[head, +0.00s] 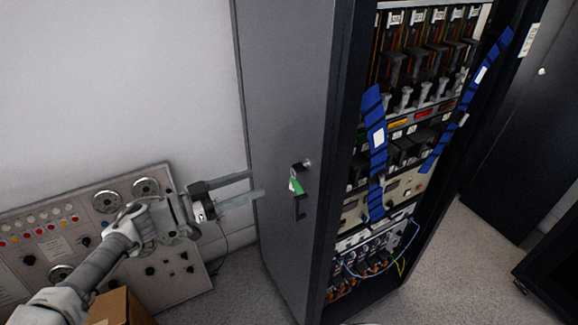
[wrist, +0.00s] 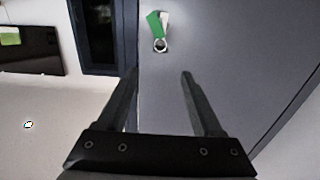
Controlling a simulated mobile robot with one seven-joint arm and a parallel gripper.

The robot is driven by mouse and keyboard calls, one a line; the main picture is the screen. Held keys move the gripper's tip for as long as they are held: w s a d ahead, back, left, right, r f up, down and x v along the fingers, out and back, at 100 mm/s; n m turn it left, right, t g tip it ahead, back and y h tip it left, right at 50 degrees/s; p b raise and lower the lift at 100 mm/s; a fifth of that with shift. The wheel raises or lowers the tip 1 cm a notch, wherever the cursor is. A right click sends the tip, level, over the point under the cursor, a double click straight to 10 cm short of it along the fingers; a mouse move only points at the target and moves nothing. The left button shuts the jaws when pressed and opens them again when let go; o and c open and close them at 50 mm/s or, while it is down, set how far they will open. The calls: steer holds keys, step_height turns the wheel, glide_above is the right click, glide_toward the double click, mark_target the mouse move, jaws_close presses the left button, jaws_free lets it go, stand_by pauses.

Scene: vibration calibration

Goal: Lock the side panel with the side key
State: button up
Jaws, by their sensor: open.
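The grey side panel (head: 285,95) of the tall cabinet is upright and looks closed. It also fills much of the wrist view (wrist: 230,60). The side key (head: 296,185), with a green and white tag, is at the panel's lock by the front edge. In the wrist view the green tag (wrist: 154,25) and a small ring show ahead of my fingers, near the top. My gripper (head: 257,183) is open and empty, left of the key and apart from it. Its two fingers (wrist: 160,75) point toward the panel. The key's shaft in the lock is too small to tell.
A dark handle (head: 299,207) sits just below the key. The open cabinet front (head: 400,130) has racks, cables and blue straps. A control panel with gauges (head: 75,235) stands at the left, behind my arm. A cardboard box (head: 120,308) is at the lower left. Floor (head: 470,260) is clear at right.

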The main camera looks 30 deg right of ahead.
mark_target(294, 168)
steer(key=d+p, duration=0.1)
steer(key=d, duration=0.9)
steer(key=shift+w+d+p, duration=0.2)
steer(key=shift+d+p, duration=0.15)
steer(key=shift+d, duration=0.05)
jaws_close()
